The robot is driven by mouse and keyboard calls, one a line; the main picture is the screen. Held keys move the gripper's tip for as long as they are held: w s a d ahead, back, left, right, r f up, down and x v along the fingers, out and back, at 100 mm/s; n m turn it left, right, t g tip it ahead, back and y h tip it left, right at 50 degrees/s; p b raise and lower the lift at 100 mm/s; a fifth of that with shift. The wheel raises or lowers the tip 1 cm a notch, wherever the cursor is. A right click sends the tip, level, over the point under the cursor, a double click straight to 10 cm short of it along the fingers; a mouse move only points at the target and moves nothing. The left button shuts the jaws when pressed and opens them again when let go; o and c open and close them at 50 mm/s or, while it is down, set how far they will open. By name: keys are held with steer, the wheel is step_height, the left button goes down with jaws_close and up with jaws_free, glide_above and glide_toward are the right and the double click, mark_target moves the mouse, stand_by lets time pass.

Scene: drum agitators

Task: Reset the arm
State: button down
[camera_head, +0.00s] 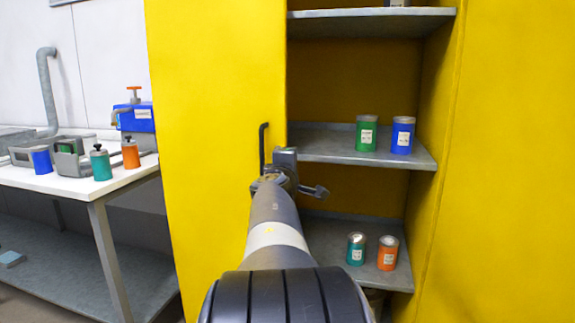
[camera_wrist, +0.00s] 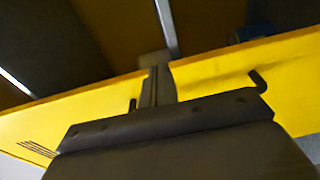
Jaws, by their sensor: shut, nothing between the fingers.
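My arm reaches forward in the head view to the yellow cabinet, and my gripper (camera_head: 285,157) is at its far end, beside the edge of the left yellow door (camera_head: 215,120). A dark door handle (camera_head: 263,147) stands just left of the gripper. In the wrist view my gripper (camera_wrist: 156,72) is shut and empty, with its fingers over the yellow panel edge. A dark hooked handle (camera_wrist: 258,80) lies to its right, apart from the fingers. Whether the gripper touches the door cannot be told.
The cabinet's middle shelf (camera_head: 315,146) holds a green can (camera_head: 366,134) and a blue can (camera_head: 402,136). Teal (camera_head: 356,249) and orange cans (camera_head: 388,253) stand on the lower shelf. A white table (camera_head: 130,176) with several containers stands at left.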

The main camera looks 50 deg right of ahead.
steer(key=s+b, duration=0.1)
steer(key=s, duration=0.6)
steer(key=shift+d+f, duration=0.15)
steer(key=shift+d, duration=0.15)
steer(key=w+d+p, duration=0.1)
steer(key=w+p, duration=0.1)
steer(key=w, duration=0.9)
steer(key=shift+d, duration=0.2)
